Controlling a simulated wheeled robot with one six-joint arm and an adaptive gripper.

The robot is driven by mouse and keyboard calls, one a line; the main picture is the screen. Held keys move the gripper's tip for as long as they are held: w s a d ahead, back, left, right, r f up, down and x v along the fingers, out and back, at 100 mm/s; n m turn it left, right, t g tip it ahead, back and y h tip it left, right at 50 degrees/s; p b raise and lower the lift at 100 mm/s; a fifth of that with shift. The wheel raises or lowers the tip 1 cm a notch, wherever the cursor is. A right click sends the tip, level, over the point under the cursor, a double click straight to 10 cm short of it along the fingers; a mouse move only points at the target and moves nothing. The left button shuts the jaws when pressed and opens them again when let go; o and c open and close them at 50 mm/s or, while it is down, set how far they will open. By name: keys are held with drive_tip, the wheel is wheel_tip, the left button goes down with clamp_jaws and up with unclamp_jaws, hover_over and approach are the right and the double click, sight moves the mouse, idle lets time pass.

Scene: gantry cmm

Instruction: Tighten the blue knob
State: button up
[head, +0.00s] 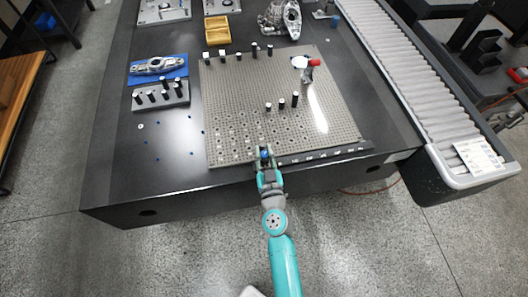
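A small blue knob (265,154) shows at the front edge of the perforated metal plate (232,133), between the fingers of my gripper (264,151). The fingers hide most of the knob. At this size I cannot tell whether they touch it or stand apart around it. My teal arm reaches up to it from the bottom of the picture. Another small blue piece (335,21) stands at the back right of the dark table, far from my gripper.
On the plate stand several black-and-white pins (282,103) and a red-tipped clamp (314,63). A pin rack (162,97), a metal part on a blue mat (150,67) and a yellow tray (217,28) lie on the dark table (110,165). A roller conveyor (410,80) runs at right.

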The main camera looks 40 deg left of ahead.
drive_tip(key=o, duration=0.5)
drive_tip(key=shift+c, duration=0.2)
drive_tip(key=v, duration=1.2)
